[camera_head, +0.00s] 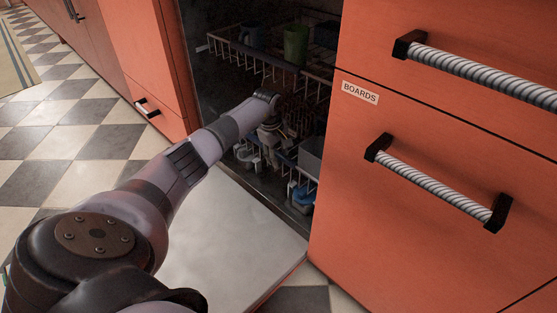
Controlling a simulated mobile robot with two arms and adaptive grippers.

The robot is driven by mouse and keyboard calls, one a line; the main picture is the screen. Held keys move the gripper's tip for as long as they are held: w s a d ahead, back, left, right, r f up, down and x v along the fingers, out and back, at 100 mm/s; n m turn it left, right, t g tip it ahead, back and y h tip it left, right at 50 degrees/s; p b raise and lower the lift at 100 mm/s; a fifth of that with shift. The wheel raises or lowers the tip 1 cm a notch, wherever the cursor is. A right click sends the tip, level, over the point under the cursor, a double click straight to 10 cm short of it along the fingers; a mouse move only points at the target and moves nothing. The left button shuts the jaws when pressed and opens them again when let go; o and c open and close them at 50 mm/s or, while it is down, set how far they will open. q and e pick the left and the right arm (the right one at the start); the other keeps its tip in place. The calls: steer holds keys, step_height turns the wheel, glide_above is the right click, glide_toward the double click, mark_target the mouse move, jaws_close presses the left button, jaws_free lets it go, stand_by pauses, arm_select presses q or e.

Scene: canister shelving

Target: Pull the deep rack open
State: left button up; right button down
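A dishwasher stands open, its door (235,240) lying flat in front. The lower rack (298,171), which I take to be the deep rack, sits inside the dark tub, with a blue item (303,196) and a grey item (312,152) in or at it. My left arm reaches over the door into the tub. My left gripper (272,140) points down at the front of the lower rack. It is small and dark there, and I cannot tell whether its fingers touch or enclose a wire. My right gripper is not in view.
The upper rack (275,63) above my gripper holds a grey-blue mug (253,34) and a green cup (296,44). Orange cabinets flank the opening, the right one with a drawer labelled BOARDS (360,92) and protruding handles (437,187). Checkered floor (75,140) is clear at left.

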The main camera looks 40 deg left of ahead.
arm_select(q)
steer(key=shift+f, duration=0.35)
steer(key=shift+c, duration=0.2)
jaws_close()
stand_by(0.5)
